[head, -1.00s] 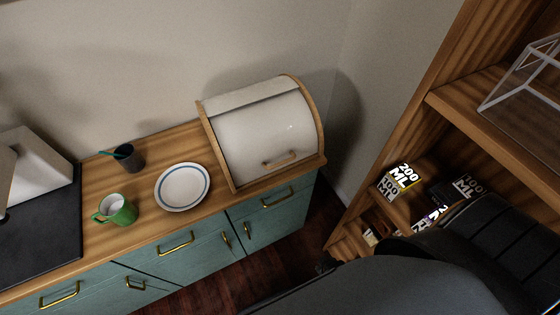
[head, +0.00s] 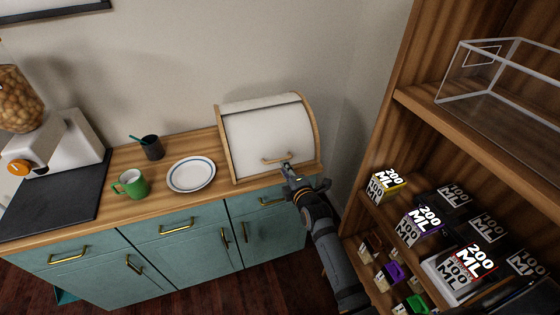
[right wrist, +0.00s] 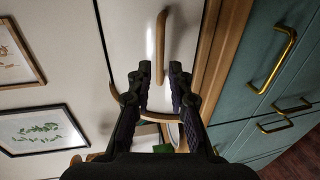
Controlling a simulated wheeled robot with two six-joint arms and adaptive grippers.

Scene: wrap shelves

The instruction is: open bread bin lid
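The bread bin (head: 240,140) stands at the right end of the wooden counter, with wooden sides and a white curved lid (head: 265,128). The lid is down, and its wooden handle (head: 270,161) sits low on the front. My right gripper (head: 287,168) is at the bin's front, close to the right end of the handle. In the right wrist view the gripper (right wrist: 160,72) is open, and the handle (right wrist: 163,40) lies just beyond and between its fingertips. I cannot tell whether they touch. My left gripper is not in view.
A blue-rimmed plate (head: 191,174), a green mug (head: 131,184) and a dark cup (head: 152,148) stand left of the bin. A wooden shelf unit (head: 420,105) with several small boxes and a clear case (head: 505,80) rises at the right, near my right arm.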

